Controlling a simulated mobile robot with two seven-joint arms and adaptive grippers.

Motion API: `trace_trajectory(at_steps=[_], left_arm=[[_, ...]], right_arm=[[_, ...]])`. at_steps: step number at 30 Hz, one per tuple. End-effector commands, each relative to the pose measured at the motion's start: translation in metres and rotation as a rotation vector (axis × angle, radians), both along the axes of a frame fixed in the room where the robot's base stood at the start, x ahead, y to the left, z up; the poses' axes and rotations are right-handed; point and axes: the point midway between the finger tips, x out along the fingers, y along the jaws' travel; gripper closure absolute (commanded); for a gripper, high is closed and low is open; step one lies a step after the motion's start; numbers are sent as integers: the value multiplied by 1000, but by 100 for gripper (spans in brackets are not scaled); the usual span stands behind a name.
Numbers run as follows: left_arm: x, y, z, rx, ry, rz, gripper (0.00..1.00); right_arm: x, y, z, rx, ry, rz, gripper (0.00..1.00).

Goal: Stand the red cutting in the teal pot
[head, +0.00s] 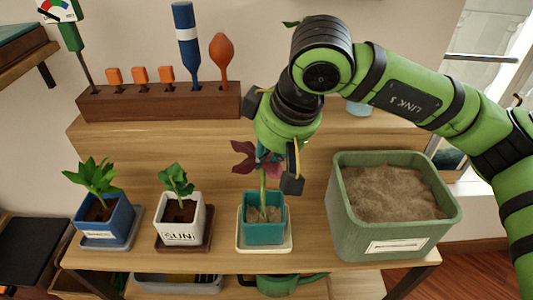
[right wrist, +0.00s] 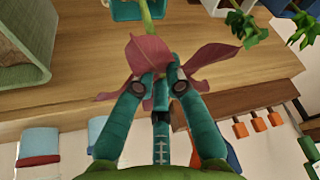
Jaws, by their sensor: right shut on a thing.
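The red cutting (head: 242,160) has dark red leaves and a green stem. It stands upright over the teal pot (head: 264,232), and the stem's lower end meets the soil inside the rim. How deep it sits I cannot tell. My right gripper (head: 265,157) points down above the pot, shut on the cutting near its leaves. In the right wrist view, the fingers (right wrist: 160,88) close around the cutting (right wrist: 148,55), and the stem runs up toward the teal pot (right wrist: 126,11). My left gripper is not in view.
The pot stands on a cream saucer (head: 242,246). A white pot (head: 180,224) and a blue pot (head: 104,220) with plants stand to its left. A large green soil bin (head: 390,232) stands close on the right. A wooden tool rack (head: 150,104) is behind.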

Motion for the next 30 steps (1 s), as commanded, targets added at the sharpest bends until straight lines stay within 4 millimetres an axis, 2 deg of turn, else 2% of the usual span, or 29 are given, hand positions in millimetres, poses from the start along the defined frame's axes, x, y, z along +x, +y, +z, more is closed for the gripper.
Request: trace_trajectory(at_steps=[30], left_arm=[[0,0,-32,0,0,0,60]], right_arm=[[0,0,-32,0,0,0,100]])
